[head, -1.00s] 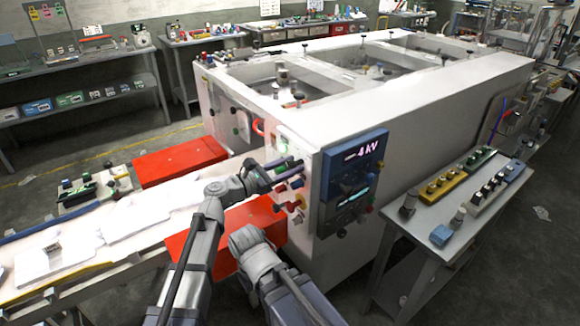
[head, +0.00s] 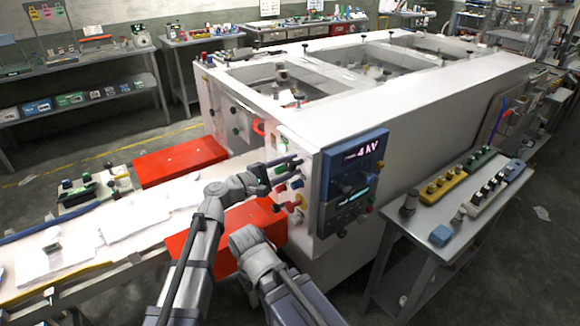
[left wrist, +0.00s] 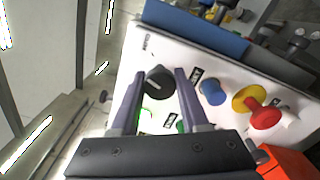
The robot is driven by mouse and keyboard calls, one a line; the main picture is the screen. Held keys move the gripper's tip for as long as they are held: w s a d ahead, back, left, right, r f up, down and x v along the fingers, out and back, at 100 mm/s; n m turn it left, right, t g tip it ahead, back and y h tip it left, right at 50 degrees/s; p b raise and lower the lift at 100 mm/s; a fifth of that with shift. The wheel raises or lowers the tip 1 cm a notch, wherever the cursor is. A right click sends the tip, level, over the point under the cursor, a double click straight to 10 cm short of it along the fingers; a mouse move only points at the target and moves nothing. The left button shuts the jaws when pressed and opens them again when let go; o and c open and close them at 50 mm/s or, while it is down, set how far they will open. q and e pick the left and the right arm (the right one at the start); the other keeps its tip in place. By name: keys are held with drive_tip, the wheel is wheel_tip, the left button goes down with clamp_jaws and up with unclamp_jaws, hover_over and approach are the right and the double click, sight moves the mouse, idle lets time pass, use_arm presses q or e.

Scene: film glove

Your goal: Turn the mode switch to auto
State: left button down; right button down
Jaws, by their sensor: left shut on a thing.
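A round black knob (left wrist: 158,82) with a pale mark sits on the white control panel (left wrist: 135,65), and I take it for the mode switch. My left gripper (left wrist: 160,76) has a finger on each side of the knob and is shut on it. In the head view my left gripper (head: 287,170) reaches the panel face just left of the blue display box; the knob is hard to make out there. The small labels are too blurred to read, so I cannot tell which mode the knob points to. My right gripper is out of view.
A blue button (left wrist: 212,92) and a red knob on a yellow base (left wrist: 262,113) are close beside the fingers. The blue display box (head: 350,178) reads 4 kV. Red boxes (head: 180,160) flank the white conveyor (head: 130,218). A side table (head: 420,235) stands right.

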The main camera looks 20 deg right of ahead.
use_arm(q)
drive_tip(key=m, duration=0.4)
drive_tip(key=shift+m, duration=0.4)
idle(0.4)
drive_tip(key=shift+c, duration=2.1)
unclamp_jaws()
drive_tip(key=shift+a, duration=0.15)
drive_tip(key=v, duration=0.7)
drive_tip(key=shift+s+a, duration=0.15)
drive_tip(key=shift+a, duration=0.1)
